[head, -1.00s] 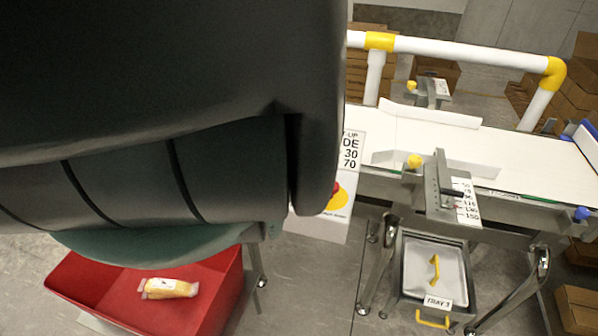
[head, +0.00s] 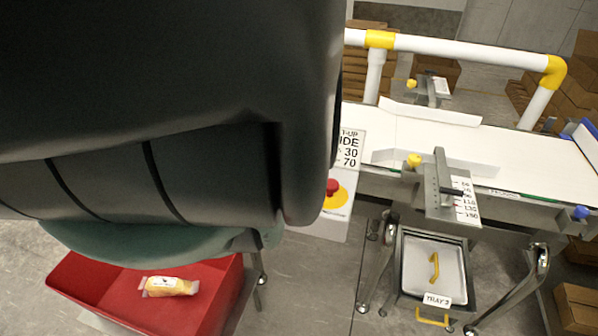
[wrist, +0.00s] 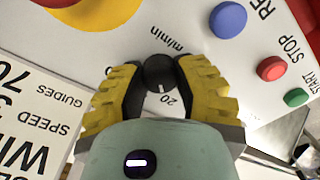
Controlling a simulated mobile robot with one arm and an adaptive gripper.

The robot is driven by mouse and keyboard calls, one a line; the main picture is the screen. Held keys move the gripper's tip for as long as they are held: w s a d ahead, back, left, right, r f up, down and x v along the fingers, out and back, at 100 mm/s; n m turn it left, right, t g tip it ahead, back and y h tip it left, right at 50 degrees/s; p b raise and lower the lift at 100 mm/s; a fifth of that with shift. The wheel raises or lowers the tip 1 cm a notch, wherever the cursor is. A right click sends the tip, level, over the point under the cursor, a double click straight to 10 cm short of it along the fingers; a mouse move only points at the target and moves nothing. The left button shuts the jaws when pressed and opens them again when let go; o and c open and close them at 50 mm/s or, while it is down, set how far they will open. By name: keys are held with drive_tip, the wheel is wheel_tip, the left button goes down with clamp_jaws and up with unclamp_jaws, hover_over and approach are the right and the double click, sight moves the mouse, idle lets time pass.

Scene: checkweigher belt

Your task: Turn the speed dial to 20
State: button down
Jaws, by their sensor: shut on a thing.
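The speed dial is a round black knob (wrist: 159,74) on the pale control panel, seen in the wrist view. Its light pointer line points down in the picture, close to the printed "20", which sits slightly right of the line. "m/min" is printed above the knob. My gripper (wrist: 158,84) has its yellow-and-black fingers closed on the knob from both sides. The fingers hide most of the scale. In the head view my own arm hides the knob and my gripper.
A red emergency button on yellow (head: 333,188), a blue reset button (wrist: 228,19), a red stop button (wrist: 271,68) and a green start button (wrist: 296,97) are near. A set-up card (head: 349,150) stands beside the panel. A red bin (head: 215,300) holds a packet (head: 169,286).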

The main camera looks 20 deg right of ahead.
sight(299, 172)
idle(0.3)
drive_tip(key=c, duration=0.6)
unclamp_jaws()
wheel_tip(299, 172, up, 12)
idle(0.9)
idle(0.5)
